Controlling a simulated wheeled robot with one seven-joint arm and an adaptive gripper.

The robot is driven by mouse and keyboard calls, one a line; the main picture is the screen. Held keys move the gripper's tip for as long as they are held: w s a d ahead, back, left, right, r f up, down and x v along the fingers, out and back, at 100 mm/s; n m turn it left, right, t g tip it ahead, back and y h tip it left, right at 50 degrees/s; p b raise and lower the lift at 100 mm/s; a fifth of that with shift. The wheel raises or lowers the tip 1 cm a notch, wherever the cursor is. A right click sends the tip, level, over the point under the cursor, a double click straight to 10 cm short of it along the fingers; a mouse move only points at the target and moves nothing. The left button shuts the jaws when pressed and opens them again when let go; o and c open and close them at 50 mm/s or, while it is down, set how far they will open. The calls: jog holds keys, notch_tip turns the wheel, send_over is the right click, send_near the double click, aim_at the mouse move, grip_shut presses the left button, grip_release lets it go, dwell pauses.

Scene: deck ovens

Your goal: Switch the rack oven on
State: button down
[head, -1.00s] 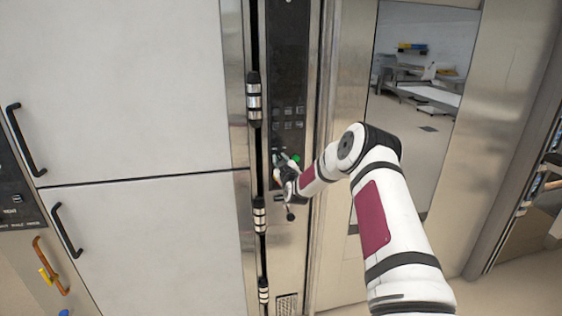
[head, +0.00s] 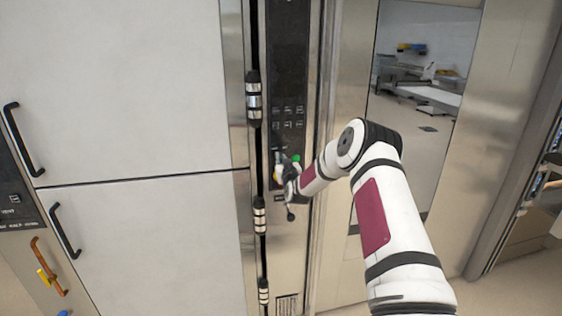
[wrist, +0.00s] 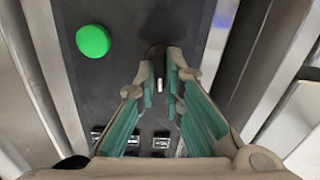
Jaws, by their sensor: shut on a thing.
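The rack oven's dark control panel (head: 288,70) is an upright strip left of the steel door with a window (head: 415,120). My gripper (head: 286,172) is at the lower part of this panel. In the wrist view my gripper (wrist: 164,78) has its green-padded fingers closed around a small dark switch knob (wrist: 158,66) with a pale mark. The fingertips partly hide the knob. A round green button (wrist: 93,41) sits beside it, clear of the fingers; it also shows in the head view (head: 296,159). A pale yellow patch (head: 278,172) shows by my fingers.
Several small square keys (head: 288,117) are on the panel above my gripper. Black-banded hinges (head: 253,100) stand out left of the panel, beside large pale doors (head: 130,90) with black handles. Open floor shows through the door window.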

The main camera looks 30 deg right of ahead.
jog(key=m, duration=0.7)
jog(key=shift+d+b, duration=0.15)
jog(key=shift+b, duration=0.15)
dwell(0.4)
jog(key=c, duration=1.7)
grip_release()
jog(key=shift+s, duration=0.15)
jog(key=v, duration=1.1)
jog(key=shift+s, duration=0.35)
